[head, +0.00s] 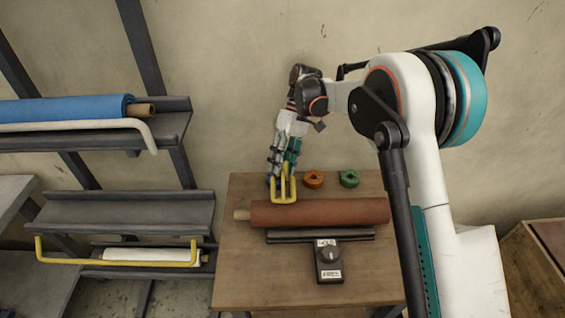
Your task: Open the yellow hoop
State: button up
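The yellow hoop (115,263) is a long bar with upturned ends on the lower left rack. It runs across the front of a white roll (150,255) lying on the lower shelf. My gripper (279,180) is far to the right of it, pointing down over the back left of the wooden table. A small yellow pronged piece (285,198) is at my fingertips, behind the left part of a brown roll. I cannot tell whether my fingers hold it or how far apart they are.
The brown roll (320,212) lies on the wooden table (265,280), behind a dark box with a knob (328,262). An orange ring (313,179) and a green ring (349,178) stand behind it. A white hoop (75,126) and blue roll (65,109) are on the upper rack.

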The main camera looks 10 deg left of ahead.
dwell(0.3)
notch_tip(320, 180, up, 10)
jog(key=shift+r, duration=0.1)
dwell(0.4)
